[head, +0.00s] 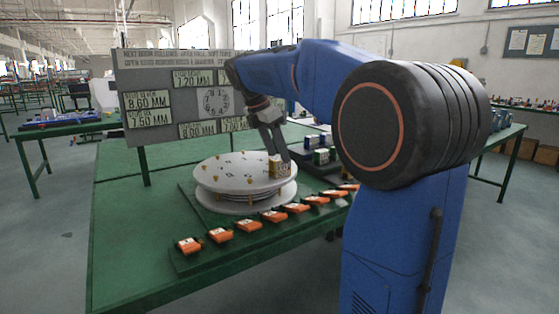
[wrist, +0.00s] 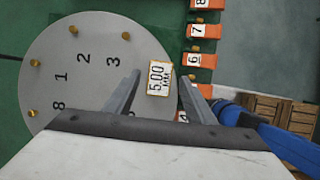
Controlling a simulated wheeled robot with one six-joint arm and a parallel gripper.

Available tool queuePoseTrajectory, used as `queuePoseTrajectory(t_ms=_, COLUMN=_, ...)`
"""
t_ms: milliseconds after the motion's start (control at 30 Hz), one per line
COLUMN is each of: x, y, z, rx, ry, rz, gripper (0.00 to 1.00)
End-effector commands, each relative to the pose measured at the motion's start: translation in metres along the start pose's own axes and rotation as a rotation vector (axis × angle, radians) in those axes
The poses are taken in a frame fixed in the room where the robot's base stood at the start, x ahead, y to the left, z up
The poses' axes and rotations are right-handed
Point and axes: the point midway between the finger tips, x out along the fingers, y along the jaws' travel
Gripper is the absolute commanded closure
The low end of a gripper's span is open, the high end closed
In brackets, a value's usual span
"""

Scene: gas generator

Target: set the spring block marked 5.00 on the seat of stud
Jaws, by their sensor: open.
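The spring block marked 5.00 (wrist: 158,78) is a small yellowish block with a white label on top. In the head view the block (head: 279,169) rests at the right edge of a round white plate (head: 232,180). The plate (wrist: 75,62) also shows in the wrist view, with brass studs at its rim and the numbers 8, 1, 2 and 3 readable. My gripper (head: 276,148) is open above the block. In the wrist view its fingers (wrist: 159,78) stand on either side of the block, with gaps visible. Any stud under the block is hidden.
Orange numbered pieces (head: 248,225) line the front of the green table (head: 120,250). They also show right of the plate in the wrist view (wrist: 202,61). Several other blocks (head: 320,155) stand behind, right of the plate. A grey board (head: 160,78) with size labels stands behind the plate.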

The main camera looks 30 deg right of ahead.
Motion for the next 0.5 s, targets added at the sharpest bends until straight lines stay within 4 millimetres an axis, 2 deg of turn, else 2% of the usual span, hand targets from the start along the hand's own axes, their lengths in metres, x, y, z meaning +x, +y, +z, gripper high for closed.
queuePoseTrajectory(t_ms=100, x=-0.025, y=0.001, z=-0.001, rx=-0.001, ry=0.000, rz=0.005, gripper=0.50)
queuePoseTrajectory(t_ms=300, x=-0.061, y=0.001, z=-0.001, rx=-0.002, ry=0.000, rz=0.002, gripper=0.50)
queuePoseTrajectory(t_ms=500, x=-0.083, y=0.001, z=0.000, rx=-0.001, ry=0.000, rz=0.002, gripper=0.50)
